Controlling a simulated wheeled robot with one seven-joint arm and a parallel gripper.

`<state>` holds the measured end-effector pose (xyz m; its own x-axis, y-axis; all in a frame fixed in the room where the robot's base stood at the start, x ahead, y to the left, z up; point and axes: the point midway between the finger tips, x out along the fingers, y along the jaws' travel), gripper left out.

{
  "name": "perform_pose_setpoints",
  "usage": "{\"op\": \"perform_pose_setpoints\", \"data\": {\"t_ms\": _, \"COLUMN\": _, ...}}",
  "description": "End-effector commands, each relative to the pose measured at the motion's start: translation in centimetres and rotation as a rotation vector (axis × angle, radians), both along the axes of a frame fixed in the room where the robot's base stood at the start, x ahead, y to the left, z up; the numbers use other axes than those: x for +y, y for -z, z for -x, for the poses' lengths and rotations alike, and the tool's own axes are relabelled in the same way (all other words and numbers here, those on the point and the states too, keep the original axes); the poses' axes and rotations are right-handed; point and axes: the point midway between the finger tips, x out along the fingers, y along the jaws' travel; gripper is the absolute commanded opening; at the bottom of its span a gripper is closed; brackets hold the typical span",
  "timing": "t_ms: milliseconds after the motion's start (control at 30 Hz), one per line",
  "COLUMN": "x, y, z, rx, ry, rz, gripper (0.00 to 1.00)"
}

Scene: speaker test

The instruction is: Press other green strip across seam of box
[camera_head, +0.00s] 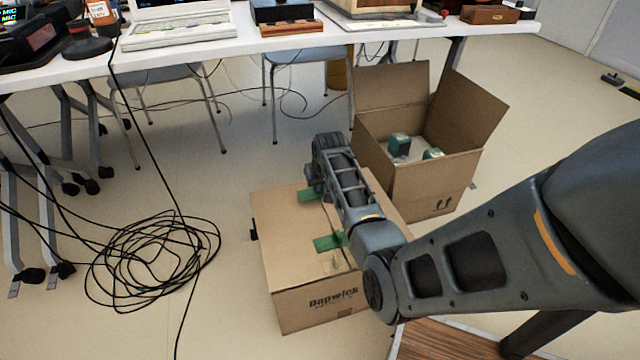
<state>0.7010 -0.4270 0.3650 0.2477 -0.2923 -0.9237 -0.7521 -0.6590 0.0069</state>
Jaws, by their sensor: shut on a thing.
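A closed cardboard box (285,262) stands on the floor, with a dark seam line running along its top. One green strip (329,242) lies across the seam nearer the front; my forearm covers its right end. The other green strip (307,194) is at the far part of the lid, its right part hidden behind my arm. My gripper (317,182) is low over the far part of the lid, at this strip. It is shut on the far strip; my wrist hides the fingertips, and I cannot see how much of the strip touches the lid.
An open cardboard box (432,190) with green-and-white items stands close behind at the right. Coiled black cable (150,255) lies on the floor at left. A white table (190,52) with equipment and chairs is behind. Some floor left of the closed box is bare.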

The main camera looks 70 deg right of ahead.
Motion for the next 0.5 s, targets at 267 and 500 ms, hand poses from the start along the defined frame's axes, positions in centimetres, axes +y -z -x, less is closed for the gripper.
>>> {"op": "perform_pose_setpoints", "data": {"t_ms": 267, "x": 0.0, "y": 0.9, "z": 0.0, "rx": 0.0, "ry": 0.0, "rz": 0.0, "gripper": 0.0}}
{"op": "perform_pose_setpoints", "data": {"t_ms": 500, "x": 0.0, "y": 1.5, "z": 0.0, "rx": 0.001, "ry": 0.0, "rz": -0.001, "gripper": 0.0}}
